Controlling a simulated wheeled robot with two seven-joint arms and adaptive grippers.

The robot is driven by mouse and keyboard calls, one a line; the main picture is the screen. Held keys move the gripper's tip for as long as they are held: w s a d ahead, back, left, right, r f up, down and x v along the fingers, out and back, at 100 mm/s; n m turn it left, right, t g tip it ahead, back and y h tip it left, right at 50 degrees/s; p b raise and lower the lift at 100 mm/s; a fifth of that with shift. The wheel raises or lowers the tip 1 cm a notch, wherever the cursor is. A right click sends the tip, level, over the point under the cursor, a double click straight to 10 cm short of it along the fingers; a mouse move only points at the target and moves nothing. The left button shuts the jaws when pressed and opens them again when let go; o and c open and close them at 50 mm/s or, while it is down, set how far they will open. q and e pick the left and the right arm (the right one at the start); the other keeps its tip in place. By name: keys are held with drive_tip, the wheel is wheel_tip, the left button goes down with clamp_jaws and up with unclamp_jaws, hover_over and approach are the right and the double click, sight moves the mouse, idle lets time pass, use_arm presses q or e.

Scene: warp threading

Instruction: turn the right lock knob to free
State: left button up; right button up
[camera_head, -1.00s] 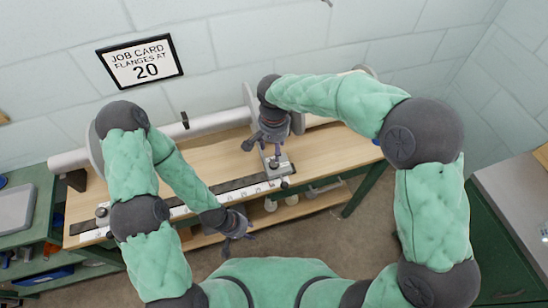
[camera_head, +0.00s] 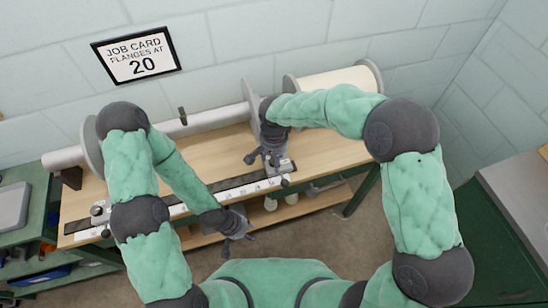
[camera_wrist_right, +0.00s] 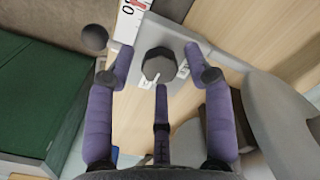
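The right lock knob (camera_wrist_right: 160,65) is a dark faceted knob on a grey plate (camera_wrist_right: 140,98), with small white labels beside it. In the right wrist view it lies between the spread fingertips of my right gripper (camera_wrist_right: 158,68), which is open; no clear contact shows. In the head view my right gripper (camera_head: 264,160) points down over the carriage at the right end of the scale rail (camera_head: 228,190) and mostly hides the knob. My left gripper (camera_head: 236,228) is open and empty in front of the bench's front edge.
A large flange disc (camera_head: 251,108) stands close behind my right gripper. A cream spool (camera_head: 335,83) lies behind my right forearm. A dark ball (camera_wrist_right: 94,38) sticks out near the knob. The wooden bench top (camera_head: 325,148) is clear at right. The job card (camera_head: 137,57) reads "Flanges at 20".

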drive_tip(key=c, duration=0.8)
drive_tip(key=shift+n+p, duration=0.3)
drive_tip(key=shift+n, duration=0.1)
drive_tip(key=n+p, duration=0.1)
drive_tip(key=n, duration=0.1)
drive_tip(key=shift+r+n+p, duration=0.15)
drive_tip(key=shift+n+p, duration=0.15)
drive_tip(key=shift+n, duration=0.1)
drive_tip(key=n+p, duration=0.2)
drive_tip(key=n, duration=0.3)
drive_tip(key=shift+p, duration=0.4)
drive_tip(key=n+p, duration=0.2)
drive_tip(key=n, duration=0.3)
drive_tip(key=n+p, duration=0.2)
drive_tip(key=n, duration=0.2)
drive_tip(key=shift+n, duration=0.3)
